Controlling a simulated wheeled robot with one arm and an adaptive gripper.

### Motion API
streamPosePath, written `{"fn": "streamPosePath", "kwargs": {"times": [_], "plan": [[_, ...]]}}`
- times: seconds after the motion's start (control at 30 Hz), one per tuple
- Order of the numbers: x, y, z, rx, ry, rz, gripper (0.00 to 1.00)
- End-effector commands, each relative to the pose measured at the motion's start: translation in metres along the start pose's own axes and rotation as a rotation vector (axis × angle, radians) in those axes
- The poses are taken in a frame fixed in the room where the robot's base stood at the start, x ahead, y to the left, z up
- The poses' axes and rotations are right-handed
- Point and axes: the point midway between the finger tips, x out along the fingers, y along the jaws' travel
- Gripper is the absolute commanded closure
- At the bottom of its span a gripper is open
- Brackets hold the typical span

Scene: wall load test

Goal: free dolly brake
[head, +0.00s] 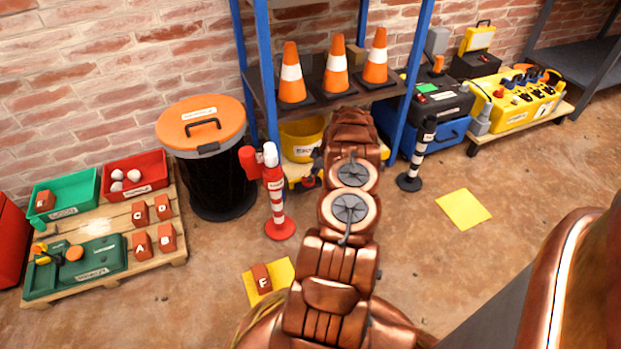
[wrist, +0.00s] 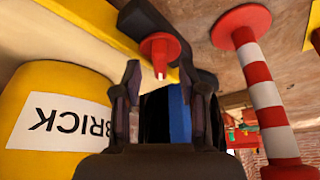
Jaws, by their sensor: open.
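A yellow bucket (head: 301,137) stands under the shelf on a low dolly (head: 294,170), partly behind my arm. In the wrist view the bucket (wrist: 30,88) appears upside down with a "BRICK" label, and the pale and yellow dolly edge (wrist: 135,30) crosses the top. A red knob with a pale tip (wrist: 160,48), perhaps the dolly brake, is at the dolly edge. My gripper (wrist: 163,80) is open and empty, its fingers on either side of the line to the knob. I cannot tell whether they touch it. In the head view my gripper (head: 313,172) is small and dark beside the dolly.
A red-and-white post (head: 275,195) stands close left of my gripper; it also shows in the wrist view (wrist: 265,95). A black bin (head: 208,175) stands further left. Orange cones (head: 335,70) sit on the shelf above.

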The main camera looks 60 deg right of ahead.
Motion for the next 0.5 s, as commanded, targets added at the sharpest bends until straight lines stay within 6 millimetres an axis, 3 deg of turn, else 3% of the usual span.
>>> {"fn": "streamPosePath", "kwargs": {"times": [0.13,0.43,0.5], "plan": [[0.017,0.000,0.000,-0.001,-0.001,0.000,0.58],[0.019,0.000,-0.002,-0.002,-0.001,0.000,0.58],[0.019,0.000,-0.002,-0.002,-0.001,0.000,0.66]]}}
